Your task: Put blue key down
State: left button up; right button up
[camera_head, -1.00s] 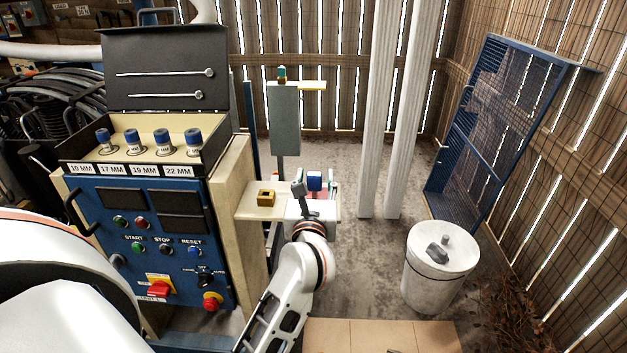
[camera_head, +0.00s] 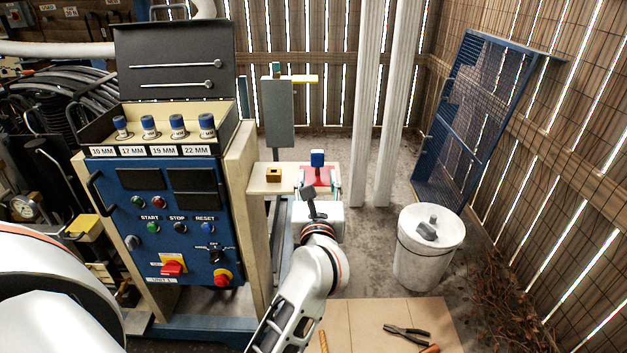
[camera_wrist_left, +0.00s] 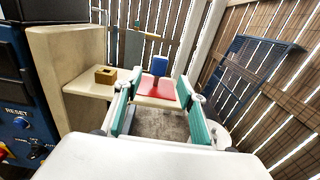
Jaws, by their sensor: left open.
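The blue key (camera_head: 317,158), a blue block on a narrow stem, stands upright on a red base (camera_head: 316,177) beyond the left gripper in the head view. In the left wrist view the blue key (camera_wrist_left: 159,63) stands near the middle, over the red base (camera_wrist_left: 156,90). My left gripper (camera_head: 318,186) is open, with its teal fingers (camera_wrist_left: 158,112) spread apart and nothing between them. The key is ahead of the fingertips and looks apart from them. My right gripper is not in view.
A pale ledge with a small yellow square socket (camera_head: 274,174) lies left of the key. The blue control panel (camera_head: 180,225) stands left of the arm. A white bin (camera_head: 428,250) stands at right. Pliers (camera_head: 406,332) lie on a tan surface in front.

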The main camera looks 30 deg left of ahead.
pick_arm(q)
jog(key=s+d+f+m+t+h, duration=0.3)
jog(key=s+d+f+m+h, duration=0.25)
jog(key=m, duration=0.95)
jog(key=s+d+f+m+t+h, duration=0.2)
jog(key=s+d+f+m+h, duration=0.3)
jog(key=m, duration=0.9)
jog(key=s+f+m+g, duration=0.3)
jog(key=s+f+m, duration=0.2)
jog(key=f, duration=0.3)
jog(key=s+d+f+m+g+h, duration=0.1)
jog(key=s+f+m+g, duration=0.2)
jog(key=s+f+m, duration=0.3)
jog(key=s+f+m+g, duration=0.3)
jog(key=s+f+m, duration=0.3)
jog(key=f, duration=0.5)
jog(key=shift+d+f+m+g, duration=0.25)
jog(key=shift+d+m+g, duration=0.05)
jog(key=shift+m, duration=0.3)
